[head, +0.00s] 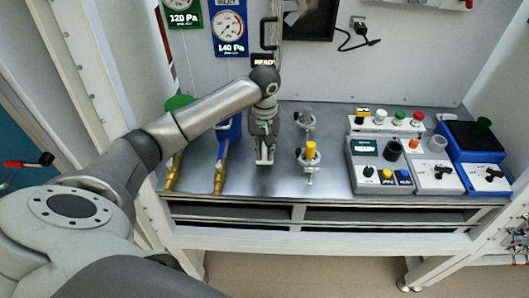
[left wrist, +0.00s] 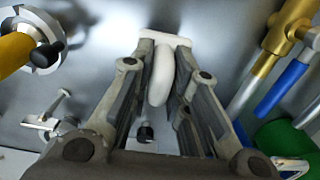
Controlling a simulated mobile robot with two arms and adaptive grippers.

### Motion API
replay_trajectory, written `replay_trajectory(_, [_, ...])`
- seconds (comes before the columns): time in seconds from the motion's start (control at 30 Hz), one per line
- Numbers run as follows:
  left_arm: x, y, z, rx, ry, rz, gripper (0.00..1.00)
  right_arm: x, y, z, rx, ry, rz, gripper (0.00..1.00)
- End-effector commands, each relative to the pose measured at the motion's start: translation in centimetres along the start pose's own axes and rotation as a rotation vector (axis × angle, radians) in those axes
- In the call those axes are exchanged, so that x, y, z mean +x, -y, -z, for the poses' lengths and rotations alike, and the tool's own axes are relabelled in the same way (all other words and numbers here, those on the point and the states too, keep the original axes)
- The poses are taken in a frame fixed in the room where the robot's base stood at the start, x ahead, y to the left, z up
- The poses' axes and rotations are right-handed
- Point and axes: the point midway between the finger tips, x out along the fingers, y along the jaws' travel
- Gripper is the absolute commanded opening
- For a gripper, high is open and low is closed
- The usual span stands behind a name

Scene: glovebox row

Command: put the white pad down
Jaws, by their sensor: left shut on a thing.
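The white pad (left wrist: 161,78) is a pale, rounded piece with a wider flat end, between the fingers in the left wrist view. In the head view a pale bit of it shows at the fingertips, low over the metal bench top (head: 235,180). My left gripper (head: 264,150) points down and is shut on the pad; its fingers (left wrist: 165,50) flank it on both sides. I cannot tell whether the pad touches the bench. My right gripper is not in view.
Brass-and-blue valves (head: 221,165) stand left of the gripper. A clamp with a yellow top (head: 310,152) and a grey clamp (head: 304,118) stand close on its right. Control boxes (head: 378,179) and a blue unit (head: 480,175) fill the right. Bare bench lies in front.

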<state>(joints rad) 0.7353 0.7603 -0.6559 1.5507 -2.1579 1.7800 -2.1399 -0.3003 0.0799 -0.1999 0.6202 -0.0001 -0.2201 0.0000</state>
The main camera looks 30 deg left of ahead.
Motion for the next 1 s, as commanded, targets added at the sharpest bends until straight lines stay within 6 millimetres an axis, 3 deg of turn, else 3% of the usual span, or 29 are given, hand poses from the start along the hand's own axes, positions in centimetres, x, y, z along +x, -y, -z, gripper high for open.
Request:
replay_trajectory(0.2, [2.5,0.0,-0.2,-0.001,0.005,0.000,0.00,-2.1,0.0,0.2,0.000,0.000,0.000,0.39])
replay_trajectory(0.63, [3.4,0.0,-0.1,0.000,0.000,0.001,0.00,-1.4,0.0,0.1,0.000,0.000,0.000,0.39])
replay_trajectory(0.67, [3.3,0.0,-0.1,0.000,0.000,0.000,0.18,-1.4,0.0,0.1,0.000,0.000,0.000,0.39])
replay_trajectory(0.8, [3.2,0.0,-0.1,0.000,0.001,0.000,0.36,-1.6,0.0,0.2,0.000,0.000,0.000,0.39])
replay_trajectory(1.0, [3.2,0.0,-0.1,0.000,0.001,0.001,0.39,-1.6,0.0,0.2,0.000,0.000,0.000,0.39])
